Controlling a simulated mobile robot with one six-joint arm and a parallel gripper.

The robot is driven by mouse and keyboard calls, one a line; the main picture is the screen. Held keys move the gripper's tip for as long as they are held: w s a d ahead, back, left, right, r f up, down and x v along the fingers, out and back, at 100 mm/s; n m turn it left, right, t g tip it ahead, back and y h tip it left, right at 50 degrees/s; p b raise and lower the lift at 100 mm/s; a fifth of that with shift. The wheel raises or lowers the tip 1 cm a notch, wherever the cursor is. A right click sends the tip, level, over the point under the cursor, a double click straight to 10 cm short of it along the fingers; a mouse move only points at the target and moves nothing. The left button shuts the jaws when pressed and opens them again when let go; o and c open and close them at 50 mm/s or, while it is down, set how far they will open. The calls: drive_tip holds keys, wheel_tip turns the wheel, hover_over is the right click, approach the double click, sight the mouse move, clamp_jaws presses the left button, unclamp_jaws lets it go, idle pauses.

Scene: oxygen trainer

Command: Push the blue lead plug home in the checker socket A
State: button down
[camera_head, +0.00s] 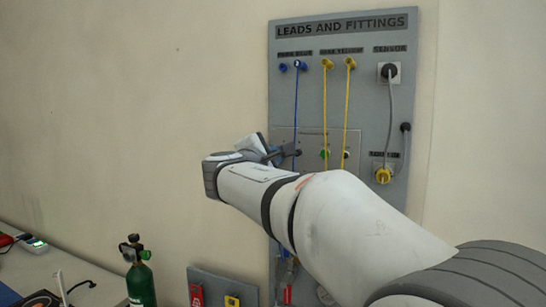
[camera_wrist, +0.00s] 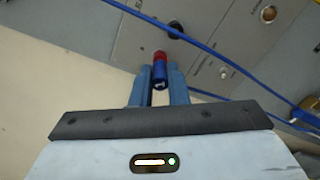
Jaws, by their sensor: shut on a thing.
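The plug looks outside this socket; the exact gap cannot be told. Its letter is not readable. The blue lead (camera_wrist: 225,57) crosses the panel by the socket. In the head view my gripper (camera_head: 275,154) is at the checker plate (camera_head: 310,136); the plug cannot be made out there.
The grey board (camera_head: 345,90) headed "LEADS AND FITTINGS" carries hanging blue and yellow leads (camera_head: 325,100) and a grey cable (camera_head: 389,110). My arm hides its lower part. A green cylinder (camera_head: 140,284) stands on the bench at lower left. The wall left of the board is bare.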

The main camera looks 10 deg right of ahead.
drive_tip(key=shift+w+d, duration=0.1)
drive_tip(key=shift+w+d, duration=0.2)
drive_tip(key=shift+w, duration=0.05)
drive_tip(key=c, duration=1.3)
unclamp_jaws()
drive_tip(key=b+v, duration=0.2)
drive_tip(key=v, duration=0.6)
drive_tip(key=s+d+f+m+g+y, duration=0.1)
drive_tip(key=s+d+f+m+g, duration=0.15)
drive_tip(key=f, duration=0.45)
drive_tip(key=s+d+f+m+g+y, duration=0.1)
drive_tip(key=s+d+f+m+g, duration=0.15)
drive_tip(key=f, duration=0.35)
drive_tip(key=s+d+f+m+g+y, duration=0.2)
drive_tip(key=s+f, duration=0.2)
drive_tip(key=f, duration=0.3)
drive_tip(key=s+a+f+m+g+y, duration=0.1)
drive_tip(key=s+f+m+y, duration=0.1)
drive_tip(key=s+f, duration=0.3)
drive_tip(key=s+a+f+m+g+y, duration=0.1)
drive_tip(key=s+f+m+g+y, duration=0.1)
drive_tip(key=s+f+m, duration=0.2)
drive_tip(key=s+a+f+m+g+y, duration=0.1)
drive_tip(key=s+a+f+m+y, duration=0.1)
drive_tip(key=s+f, duration=0.5)
drive_tip(key=shift+a+f+m+g+y, duration=0.1)
drive_tip(key=shift+f+m+g+y, duration=0.25)
drive_tip(key=shift+f+m, duration=0.6)
